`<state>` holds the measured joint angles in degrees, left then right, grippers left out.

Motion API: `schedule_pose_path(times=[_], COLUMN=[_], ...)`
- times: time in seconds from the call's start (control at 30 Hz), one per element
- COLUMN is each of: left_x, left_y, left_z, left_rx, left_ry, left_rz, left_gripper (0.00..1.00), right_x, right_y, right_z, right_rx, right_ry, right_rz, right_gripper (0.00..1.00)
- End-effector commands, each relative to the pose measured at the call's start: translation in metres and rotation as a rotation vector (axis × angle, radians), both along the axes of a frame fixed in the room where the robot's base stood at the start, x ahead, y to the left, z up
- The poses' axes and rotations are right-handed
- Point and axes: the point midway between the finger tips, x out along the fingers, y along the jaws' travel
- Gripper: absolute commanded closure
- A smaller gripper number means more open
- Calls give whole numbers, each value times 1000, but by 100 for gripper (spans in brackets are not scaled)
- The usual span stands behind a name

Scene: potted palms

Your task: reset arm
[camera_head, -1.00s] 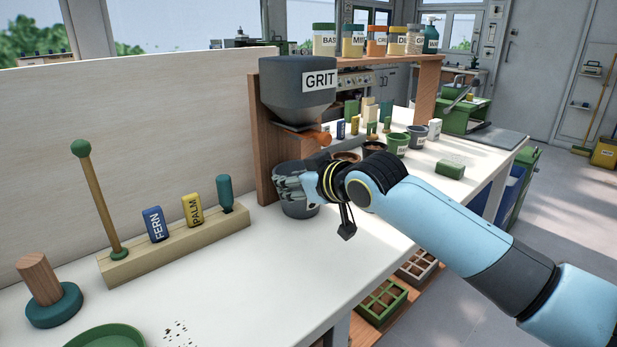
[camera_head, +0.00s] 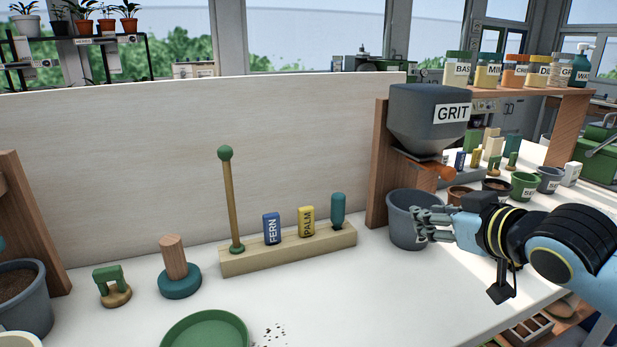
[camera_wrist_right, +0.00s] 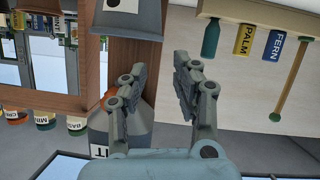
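My right gripper (camera_head: 432,222) comes in from the right, in front of the right side of a dark grey pot (camera_head: 402,216) under the grit hopper (camera_head: 428,118). In the right wrist view my gripper (camera_wrist_right: 160,66) has its fingers apart with nothing held between them. The hopper (camera_wrist_right: 137,122) shows behind the fingers there, in an upside-down view. Whether a finger touches the pot cannot be told. My left gripper is in neither view now.
A wooden rack (camera_head: 290,249) holds fern and palm labels and a green-topped rod. A wooden-handled tamper (camera_head: 178,268), a green stand (camera_head: 112,286) and a green saucer (camera_head: 205,332) are on the white bench. A soil-filled pot (camera_head: 22,300) is at left. The bench before the rack is mostly clear.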

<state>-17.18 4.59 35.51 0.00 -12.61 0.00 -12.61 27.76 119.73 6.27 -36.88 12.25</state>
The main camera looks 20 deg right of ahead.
Motion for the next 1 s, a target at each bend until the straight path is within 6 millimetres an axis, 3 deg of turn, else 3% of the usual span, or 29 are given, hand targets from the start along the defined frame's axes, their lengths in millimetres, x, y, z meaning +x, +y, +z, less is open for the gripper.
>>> schedule_pose_path(times=[0.17, 0.3, 0.43, 0.6, 0.83, 1.0], left_x=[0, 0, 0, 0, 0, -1], left_y=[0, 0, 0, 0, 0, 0], left_z=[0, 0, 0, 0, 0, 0], left_rx=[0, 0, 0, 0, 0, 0], left_ry=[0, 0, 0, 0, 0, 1], left_rz=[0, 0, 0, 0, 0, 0], left_gripper=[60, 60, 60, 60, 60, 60], right_x=[-22, -78, -131, -190, -261, -251], right_y=[9, 28, 42, 55, 71, 65], right_z=[-19, -55, -77, -91, -95, -143], right_rx=[1, -3, -7, -7, 5, 2], right_ry=[86, 294, 479, 667, 889, 910], right_rz=[-18, -55, -82, -102, -119, -124], right_gripper=[71, 71, 71, 71, 71, 71])
